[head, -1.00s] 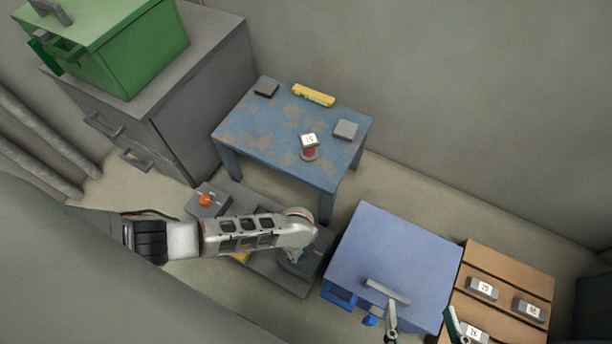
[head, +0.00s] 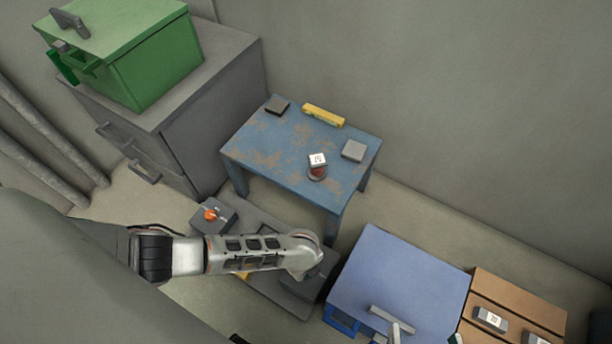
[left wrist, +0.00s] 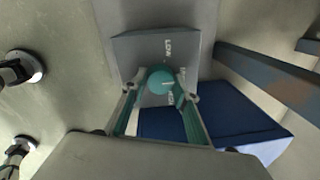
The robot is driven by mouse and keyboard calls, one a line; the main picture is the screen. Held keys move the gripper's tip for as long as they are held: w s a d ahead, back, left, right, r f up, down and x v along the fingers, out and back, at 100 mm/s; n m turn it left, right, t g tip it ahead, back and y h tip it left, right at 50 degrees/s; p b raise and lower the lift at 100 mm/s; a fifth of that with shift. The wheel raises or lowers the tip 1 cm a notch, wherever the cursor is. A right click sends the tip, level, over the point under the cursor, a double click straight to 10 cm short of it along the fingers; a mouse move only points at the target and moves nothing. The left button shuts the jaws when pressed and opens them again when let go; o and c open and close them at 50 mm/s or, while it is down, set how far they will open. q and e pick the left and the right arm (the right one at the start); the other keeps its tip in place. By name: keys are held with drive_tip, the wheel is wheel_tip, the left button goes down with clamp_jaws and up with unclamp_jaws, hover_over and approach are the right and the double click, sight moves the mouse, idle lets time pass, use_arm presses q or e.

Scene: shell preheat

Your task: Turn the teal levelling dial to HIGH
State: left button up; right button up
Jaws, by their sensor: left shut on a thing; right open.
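The teal levelling dial (left wrist: 160,80) sits on a grey block (left wrist: 150,48) in the left wrist view. LOW is printed above it, and partly hidden lettering shows to its right and below. A short white mark on the dial appears to point right. My left gripper (left wrist: 160,97) has its teal-padded fingers on either side of the dial, shut on it. In the head view my left arm hides the dial and left fingertips; part of the grey block (head: 311,287) shows. My right gripper (head: 426,337) is open at the bottom edge, partly cut off, near the blue box.
The rusty blue table (head: 270,150) stands behind. The blue box (head: 400,275) and brown crate (head: 520,297) are on the right. A green box (head: 150,70) tops a grey cabinet (head: 205,100).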

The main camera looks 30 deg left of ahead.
use_arm(q)
drive_tip(key=m, duration=0.3)
drive_tip(key=shift+m, duration=0.3)
drive_tip(key=m, duration=0.3)
drive_tip(key=shift+f+m, duration=0.1)
drive_tip(key=shift+m, duration=0.2)
drive_tip(key=shift+m+h, duration=0.3)
drive_tip(key=shift+m, duration=0.6)
drive_tip(key=shift+m+g+b, duration=0.3)
drive_tip(key=shift+m+b, duration=0.1)
drive_tip(key=shift+m, duration=1.8)
use_arm(e)
drive_tip(key=shift+s+a+f+m, duration=0.15)
drive_tip(key=shift+a+m, duration=0.15)
drive_tip(key=shift+a, duration=0.1)
drive_tip(key=shift+s+a+f+m, duration=0.15)
drive_tip(key=shift+a+m, duration=0.15)
drive_tip(key=shift+a, duration=0.15)
use_arm(q)
drive_tip(key=o, duration=1.1)
drive_tip(key=shift+w, duration=0.1)
use_arm(e)
drive_tip(key=shift+s, duration=0.1)
